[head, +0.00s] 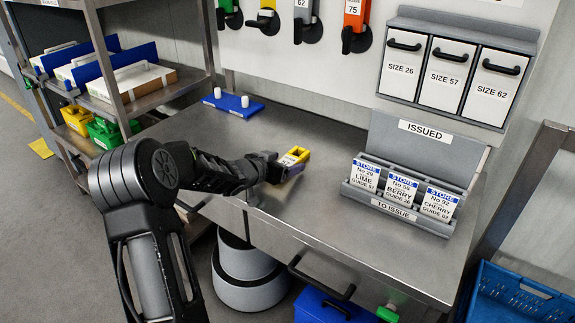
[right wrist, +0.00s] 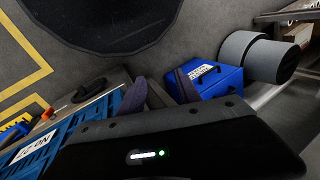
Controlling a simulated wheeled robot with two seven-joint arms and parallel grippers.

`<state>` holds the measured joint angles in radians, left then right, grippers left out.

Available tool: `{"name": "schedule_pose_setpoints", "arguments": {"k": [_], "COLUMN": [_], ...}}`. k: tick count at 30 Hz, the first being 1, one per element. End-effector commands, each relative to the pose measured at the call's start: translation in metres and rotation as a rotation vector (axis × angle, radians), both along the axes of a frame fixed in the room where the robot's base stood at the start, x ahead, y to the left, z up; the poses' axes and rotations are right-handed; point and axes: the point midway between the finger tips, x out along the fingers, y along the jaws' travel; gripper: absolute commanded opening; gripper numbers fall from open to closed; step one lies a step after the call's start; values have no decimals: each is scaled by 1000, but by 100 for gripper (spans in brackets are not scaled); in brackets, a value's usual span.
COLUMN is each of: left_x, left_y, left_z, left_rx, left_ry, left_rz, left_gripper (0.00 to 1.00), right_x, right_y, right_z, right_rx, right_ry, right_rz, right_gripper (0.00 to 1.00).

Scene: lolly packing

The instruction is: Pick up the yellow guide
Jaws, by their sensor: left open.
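The yellow guide (head: 301,152), a small block with a pale number label, is on the steel bench in the head view. My left gripper (head: 284,167) reaches in from the left, low over the bench, with its fingertips at the guide's near left side. The jaws are open; I cannot tell whether both fingers are around the guide, as the gripper hides its lower part. My right gripper (right wrist: 168,90) shows only in the right wrist view, its two dark fingers apart with nothing between them, away from the bench top.
A blue base with white pegs (head: 233,103) stands at the back left of the bench. A grey TO ISSUE rack (head: 398,216) with several store cards stands on the right. Coloured tools hang on the wall (head: 353,22). A blue crate (head: 520,290) stands at lower right.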

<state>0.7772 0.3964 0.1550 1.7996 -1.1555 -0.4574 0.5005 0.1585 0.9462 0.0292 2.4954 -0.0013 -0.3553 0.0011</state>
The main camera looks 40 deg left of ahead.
Motion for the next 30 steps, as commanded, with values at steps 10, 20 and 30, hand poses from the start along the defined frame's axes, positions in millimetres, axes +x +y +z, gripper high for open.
{"name": "schedule_pose_setpoints", "arguments": {"k": [10,20,30], "left_x": [0,0,0], "left_y": [0,0,0], "left_z": [0,0,1], "left_rx": [0,0,0], "left_ry": [0,0,-2], "left_rz": [0,0,0], "left_gripper": [55,28,0], "right_x": [0,0,0], "right_y": [0,0,0], "right_z": [0,0,0], "right_rx": [0,0,0], "right_ry": [0,0,0], "right_rz": [0,0,0], "right_gripper": [40,40,40]}}
